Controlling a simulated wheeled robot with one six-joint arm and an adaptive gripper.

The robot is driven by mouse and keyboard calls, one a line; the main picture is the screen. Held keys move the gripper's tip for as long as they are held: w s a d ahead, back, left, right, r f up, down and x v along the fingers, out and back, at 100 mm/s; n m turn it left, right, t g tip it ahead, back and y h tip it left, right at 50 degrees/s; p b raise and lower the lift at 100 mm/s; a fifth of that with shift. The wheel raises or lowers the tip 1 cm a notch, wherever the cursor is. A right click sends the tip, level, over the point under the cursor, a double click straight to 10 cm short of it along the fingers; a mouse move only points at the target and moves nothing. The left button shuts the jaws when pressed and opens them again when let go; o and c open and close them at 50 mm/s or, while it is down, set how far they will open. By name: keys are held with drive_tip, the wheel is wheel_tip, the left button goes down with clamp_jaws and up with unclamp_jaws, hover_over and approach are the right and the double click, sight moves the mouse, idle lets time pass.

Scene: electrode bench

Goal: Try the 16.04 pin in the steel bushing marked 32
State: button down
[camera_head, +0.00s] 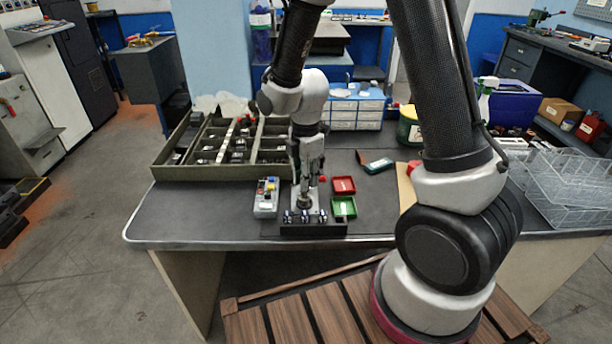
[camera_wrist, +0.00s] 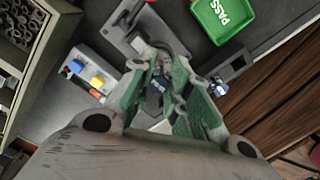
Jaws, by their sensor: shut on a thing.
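In the head view my gripper (camera_head: 306,194) points down just above a dark rack (camera_head: 313,231) at the bench's front edge. Several dark blue bushings with white marks, one at the left end (camera_head: 287,216), stand in it. In the wrist view my gripper (camera_wrist: 165,88) has its green-padded fingers shut on a pin, mostly hidden; its size mark cannot be read. A dark blue marked piece (camera_wrist: 160,84) shows between the fingers, and a bushing (camera_wrist: 218,88) sits beside the right finger. I cannot read which is marked 32, nor whether the pin touches a bushing.
A red tray (camera_head: 343,185) and a green tray (camera_head: 344,208), marked PASS in the wrist view, stand at the right. A compartmented box (camera_head: 205,173) lies behind left.

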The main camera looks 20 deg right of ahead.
drive_tip(key=shift+f, duration=0.8)
idle(1.5)
